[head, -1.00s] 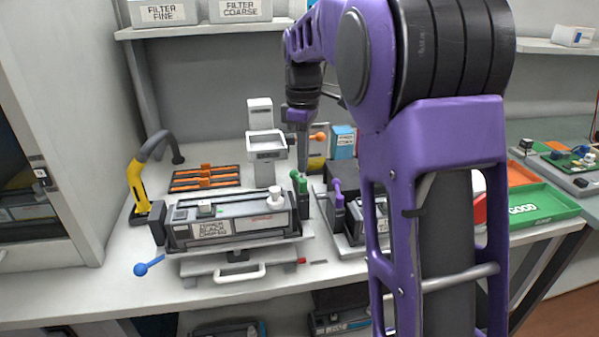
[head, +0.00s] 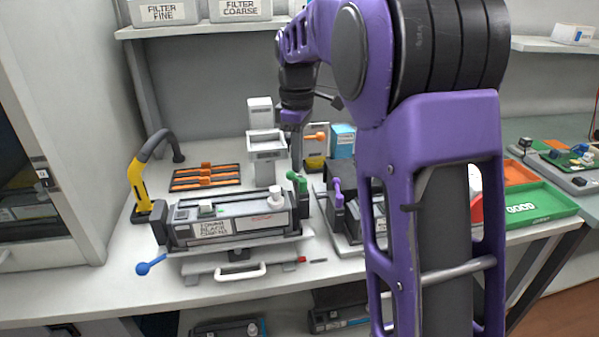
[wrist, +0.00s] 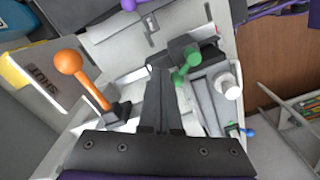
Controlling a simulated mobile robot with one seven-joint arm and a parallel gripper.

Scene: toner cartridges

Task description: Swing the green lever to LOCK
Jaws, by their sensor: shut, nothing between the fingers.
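The green lever (head: 299,183) stands at the right end of the grey cartridge unit, its upper part leaning left in the head view. In the wrist view its green knob and stem (wrist: 187,66) lie just right of my fingertips. My gripper (wrist: 160,72) is shut and empty, pointing down. In the head view my gripper (head: 297,165) is just behind and above the lever. I cannot tell whether the fingers touch it. No LOCK marking is legible.
A cartridge (head: 228,220) with a white knob (head: 276,195) sits left of the lever. A purple lever (head: 338,190) stands close to the right. An orange lever (wrist: 68,62) beside a SHUT label is left in the wrist view. A blue-knobbed lever (head: 143,268) sticks out at front left.

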